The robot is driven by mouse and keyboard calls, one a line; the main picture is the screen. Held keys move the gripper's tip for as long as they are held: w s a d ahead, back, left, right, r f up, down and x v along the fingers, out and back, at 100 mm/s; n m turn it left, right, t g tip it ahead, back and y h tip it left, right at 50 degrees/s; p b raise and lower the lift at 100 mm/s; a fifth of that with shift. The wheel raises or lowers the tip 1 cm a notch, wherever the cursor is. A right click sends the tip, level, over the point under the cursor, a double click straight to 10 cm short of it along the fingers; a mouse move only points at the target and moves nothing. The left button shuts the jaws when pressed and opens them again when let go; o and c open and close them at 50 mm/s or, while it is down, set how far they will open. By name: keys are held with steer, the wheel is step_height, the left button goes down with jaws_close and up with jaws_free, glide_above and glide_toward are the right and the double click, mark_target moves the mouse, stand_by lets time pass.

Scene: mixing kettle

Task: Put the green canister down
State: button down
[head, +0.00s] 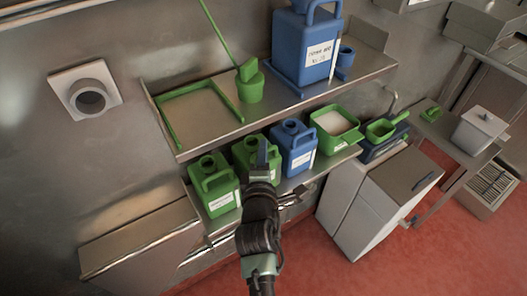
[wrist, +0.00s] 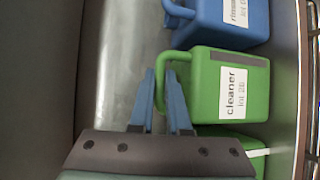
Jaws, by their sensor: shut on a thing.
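The green canister (head: 244,151), labelled "cleaner" in the wrist view (wrist: 228,84), is upright in the row at the lower shelf (head: 310,178). My gripper (head: 262,160) is over its front in the head view and hides part of it. In the wrist view my gripper (wrist: 160,82) has its two blue fingers on either side of the canister's handle and is shut on it. Whether the canister's base touches the shelf is hidden. A second green canister (head: 213,186) stands to its left in the head view.
A blue canister (head: 298,150) stands close on the right, and a green tub of white powder (head: 336,127) beyond it. The upper shelf (head: 275,112) overhangs behind, with a large blue container (head: 303,50) and a green frame (head: 197,110). Little side room shows between the canisters.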

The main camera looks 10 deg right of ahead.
steer(key=shift+f, duration=0.1)
steer(key=c, duration=0.9)
jaws_free()
steer(key=v, duration=1.2)
